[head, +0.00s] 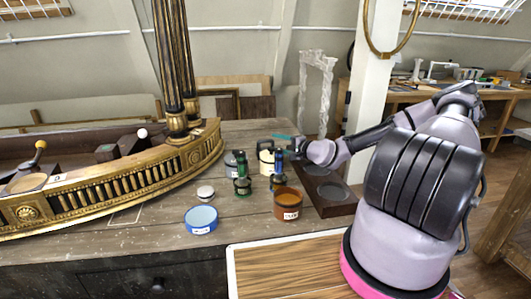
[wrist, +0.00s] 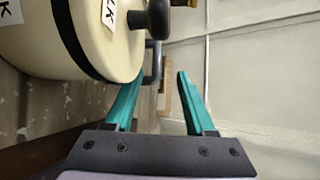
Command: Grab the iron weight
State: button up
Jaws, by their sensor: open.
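A grey, labelled body (head: 231,163), which looks like the iron weight, stands on the table behind the green glass piece. In the wrist view a dark grey loop handle (wrist: 156,60) shows beyond the cream canister, probably the weight's; its body is hidden there. My gripper (head: 283,137) has teal fingers and reaches in from the right, above and near the cream canister. In the wrist view my gripper (wrist: 158,78) is open, with nothing held between its fingertips.
The cream canister (head: 266,163) has a black band and knob; in the wrist view the canister (wrist: 95,30) is close beside the left finger. A green piece (head: 243,183), brown pot (head: 288,212) and blue pot (head: 201,228) stand in front. A gilt console (head: 120,195) fills the left.

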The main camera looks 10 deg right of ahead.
aim_at(267, 141)
jog(key=x, duration=0.4)
jog(key=shift+w+a+f, duration=0.2)
jog(key=shift+f, duration=0.05)
grip_shut()
dwell(1.0)
jog(key=shift+r, duration=0.1)
